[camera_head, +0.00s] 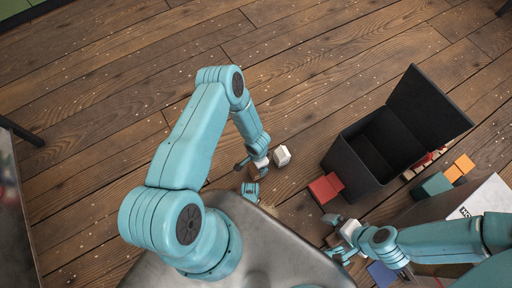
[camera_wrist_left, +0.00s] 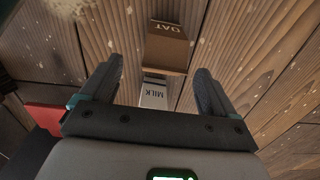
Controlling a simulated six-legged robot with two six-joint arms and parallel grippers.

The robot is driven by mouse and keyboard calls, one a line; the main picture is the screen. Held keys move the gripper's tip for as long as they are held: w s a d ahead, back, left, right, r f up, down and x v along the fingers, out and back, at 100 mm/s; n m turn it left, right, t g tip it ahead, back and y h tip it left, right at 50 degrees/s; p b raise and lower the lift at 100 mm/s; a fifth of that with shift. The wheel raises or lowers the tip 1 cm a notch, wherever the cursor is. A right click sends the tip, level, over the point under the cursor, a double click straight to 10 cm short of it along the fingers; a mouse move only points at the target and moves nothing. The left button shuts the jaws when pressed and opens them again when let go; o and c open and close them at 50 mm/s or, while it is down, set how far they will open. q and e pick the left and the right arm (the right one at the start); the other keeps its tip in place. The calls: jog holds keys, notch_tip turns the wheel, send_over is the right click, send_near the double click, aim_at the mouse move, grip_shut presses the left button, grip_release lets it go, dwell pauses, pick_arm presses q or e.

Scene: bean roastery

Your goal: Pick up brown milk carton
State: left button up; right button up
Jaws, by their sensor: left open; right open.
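The brown carton (camera_wrist_left: 167,50), marked OAT, lies ahead of my left gripper in the left wrist view, in line with the gap between the fingers. A white carton (camera_wrist_left: 154,94), marked MILK, shows right beside it. In the head view a small brown patch of the brown carton (camera_head: 256,173) shows at my left gripper (camera_head: 247,176), partly hidden by it. The white carton (camera_head: 282,155) is just to the right. My left gripper is open, its fingers on either side of the brown carton's line; I see no grip. My right gripper (camera_head: 337,238) is open and empty.
A black open box (camera_head: 357,163) with a raised lid stands to the right. A red block (camera_head: 325,187) lies by its near corner. Orange (camera_head: 459,167) and teal (camera_head: 434,186) blocks lie right of it. The plank floor is clear toward the upper left.

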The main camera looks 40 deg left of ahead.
pick_arm(q)
jog(key=f+b, duration=0.2)
jog(key=f, duration=0.1)
jog(key=f+b, duration=0.1)
jog(key=f, duration=0.1)
jog(key=shift+a, duration=0.3)
jog(key=shift+r, duration=0.1)
jog(key=c, duration=1.4)
jog(key=shift+o, duration=0.2)
